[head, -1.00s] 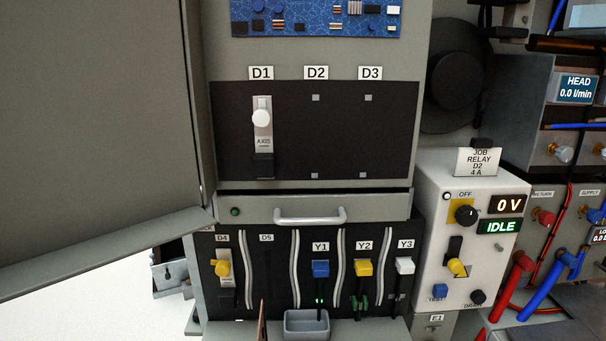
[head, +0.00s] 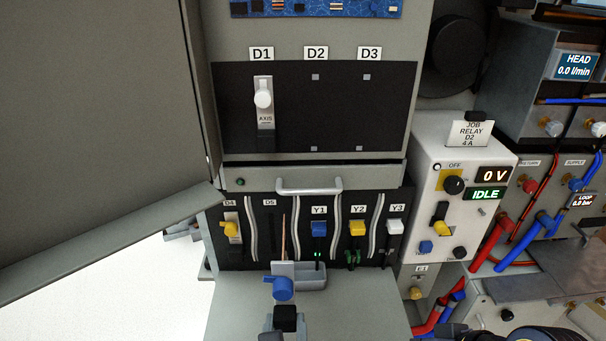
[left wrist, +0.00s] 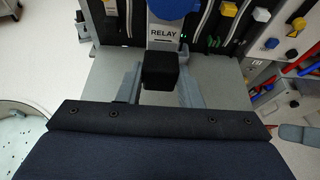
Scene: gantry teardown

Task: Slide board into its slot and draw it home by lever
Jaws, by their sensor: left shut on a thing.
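The relay board has a grey front plate marked RELAY in the left wrist view (left wrist: 163,33) and a blue lever (head: 283,288). In the head view it is seen nearly edge-on, upright, in front of the lower rack between D5 and Y1. Upper slots D2 (head: 315,115) and D3 (head: 366,115) are empty; D1 holds a module with a white lever (head: 263,100). Whether the board touches the rack is unclear.
The lower rack holds yellow-, blue- and white-levered modules around Y1 (head: 319,229). A small grey tray (head: 312,277) lies beside the board. A handled drawer (head: 308,187) separates the racks. The open cabinet door (head: 100,130) fills the left. A power box (head: 440,190) reading 0 V, IDLE stands right.

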